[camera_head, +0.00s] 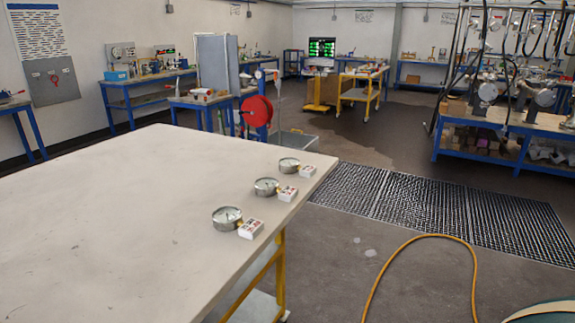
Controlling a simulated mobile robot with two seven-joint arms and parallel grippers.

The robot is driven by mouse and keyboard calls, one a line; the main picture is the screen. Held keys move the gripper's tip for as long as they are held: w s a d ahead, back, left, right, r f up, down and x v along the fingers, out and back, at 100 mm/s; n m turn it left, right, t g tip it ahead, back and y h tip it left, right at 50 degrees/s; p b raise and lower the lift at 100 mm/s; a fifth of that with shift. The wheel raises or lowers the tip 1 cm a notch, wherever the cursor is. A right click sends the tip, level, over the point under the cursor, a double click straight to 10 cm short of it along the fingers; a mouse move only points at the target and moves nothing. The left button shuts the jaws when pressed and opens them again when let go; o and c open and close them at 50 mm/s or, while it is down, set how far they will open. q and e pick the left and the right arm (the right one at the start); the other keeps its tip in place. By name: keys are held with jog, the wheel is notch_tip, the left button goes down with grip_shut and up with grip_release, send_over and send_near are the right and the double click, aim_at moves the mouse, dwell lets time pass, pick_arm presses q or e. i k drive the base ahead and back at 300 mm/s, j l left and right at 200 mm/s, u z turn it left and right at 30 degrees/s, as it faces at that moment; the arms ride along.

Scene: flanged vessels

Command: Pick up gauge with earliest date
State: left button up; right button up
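Three round metal gauges stand in a slanted row near the right edge of the pale table (110,215). The near gauge (227,218) is the largest in view, the middle gauge (265,187) is behind it, and the far gauge (289,165) is nearest the table's far right corner. Beside each is a small white box or label with dark and red marks: a near label (251,229), a middle label (288,193) and a far label (308,171). The print is too small to read. Neither of my grippers shows.
The left and middle of the tabletop are bare. A yellow hose (420,238) and a black floor grating (440,207) lie right of the table. A red reel (257,112) stands behind it. Blue workbenches (150,82) line the walls.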

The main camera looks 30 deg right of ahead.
aim_at(286, 165)
jog(key=l+u, duration=0.15)
jog(key=l, duration=0.4)
jog(key=k+l+u, duration=0.2)
jog(key=l, duration=0.65)
jog(key=k+l, duration=0.15)
jog(key=l, duration=0.2)
jog(key=l+u, duration=0.1)
jog(key=l, duration=0.3)
jog(key=k, duration=0.05)
